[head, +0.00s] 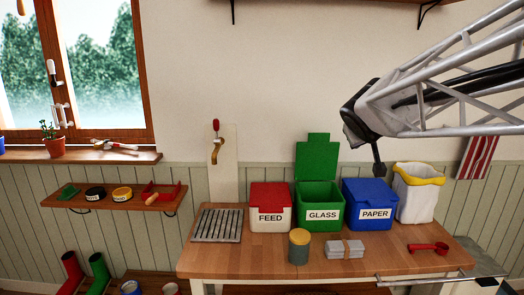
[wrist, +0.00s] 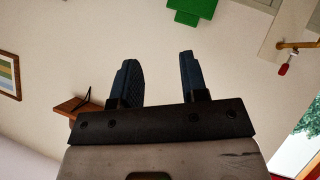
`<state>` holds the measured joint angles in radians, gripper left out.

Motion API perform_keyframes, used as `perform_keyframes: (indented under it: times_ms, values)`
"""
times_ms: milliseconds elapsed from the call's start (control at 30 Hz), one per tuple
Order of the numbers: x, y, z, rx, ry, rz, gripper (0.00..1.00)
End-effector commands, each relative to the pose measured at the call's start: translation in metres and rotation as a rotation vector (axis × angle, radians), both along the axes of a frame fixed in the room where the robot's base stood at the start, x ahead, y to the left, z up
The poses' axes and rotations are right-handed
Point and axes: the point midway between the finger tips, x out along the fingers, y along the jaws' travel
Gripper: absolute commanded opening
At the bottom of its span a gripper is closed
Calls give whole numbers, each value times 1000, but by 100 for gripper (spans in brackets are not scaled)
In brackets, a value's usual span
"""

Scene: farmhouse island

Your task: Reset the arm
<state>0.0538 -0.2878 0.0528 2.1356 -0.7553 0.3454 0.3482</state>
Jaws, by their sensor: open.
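My gripper (head: 379,168) hangs at the end of my white lattice arm, in the air in front of the wall at the right of the head view. It is above the blue PAPER bin (head: 370,204) and the white bin with a yellow liner (head: 415,195), apart from both. In the wrist view my gripper (wrist: 158,75) shows two dark fingers spread apart, with nothing between them. Only plain wall shows behind the gap.
The wooden counter (head: 270,262) holds a red FEED bin (head: 270,207), a green GLASS bin (head: 320,205) with raised lid, a yellow-lidded jar (head: 299,246), a tied grey bundle (head: 345,249) and a red scoop (head: 428,248). A shelf (head: 105,203) is at left. Air left of my gripper is clear.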

Motion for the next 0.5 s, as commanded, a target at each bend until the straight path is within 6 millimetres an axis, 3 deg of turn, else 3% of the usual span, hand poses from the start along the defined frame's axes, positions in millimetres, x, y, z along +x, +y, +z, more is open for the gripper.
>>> perform_keyframes:
  times_ms: [33, 500]
  values:
    - [-19, 1, -9, 18, 29, -20, 40]
    - [-193, 28, -118, 234, 383, -154, 40]
